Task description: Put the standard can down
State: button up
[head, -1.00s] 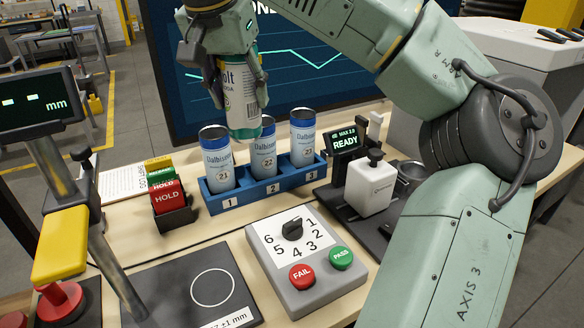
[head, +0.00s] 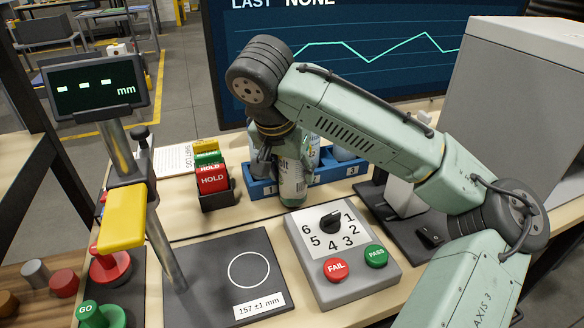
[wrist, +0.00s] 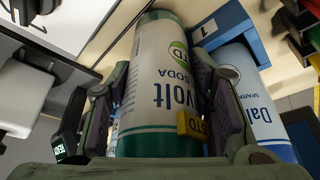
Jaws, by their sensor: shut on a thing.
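In the head view the can is upright, low in front of the blue numbered rack and behind the dial box. I cannot tell whether its base touches the table. The arm partly hides the can's top.
The blue rack (head: 262,190) holds Dalbispring cans (wrist: 255,110), partly hidden by my arm. The dial box (head: 304,262) has FAIL and PASS buttons. A dark plate with a white circle (head: 212,287) is empty under the gauge (head: 97,88). HOLD cards (head: 213,180) stand left of the rack.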

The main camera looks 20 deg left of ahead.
jog(key=shift+f, duration=0.25)
jog(key=o, duration=0.3)
jog(key=shift+o, duration=0.8)
jog(key=shift+r, duration=0.1)
